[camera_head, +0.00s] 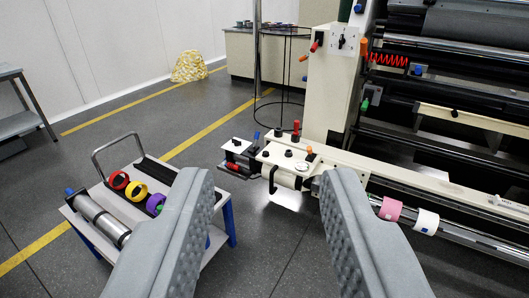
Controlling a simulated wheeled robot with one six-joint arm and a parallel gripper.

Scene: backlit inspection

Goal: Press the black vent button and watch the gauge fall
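My gripper (267,184) is open, with its two grey padded fingers wide apart and nothing between them. Beyond the fingertips, a cream control unit (275,156) juts from the front of a large machine. It carries small black knobs or buttons (289,153), a red-topped lever (296,128), a blue-topped one (257,137) and an orange one. I cannot tell which black part is the vent button. A small round pale fitting (302,166) could be the gauge, but it is too small to tell and no needle is readable. The fingers appear apart from the unit.
A cart (205,238) with a metal roller (99,217) and red, yellow and purple rings stands at left, partly behind the left finger. Open floor (130,135) lies at upper left.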

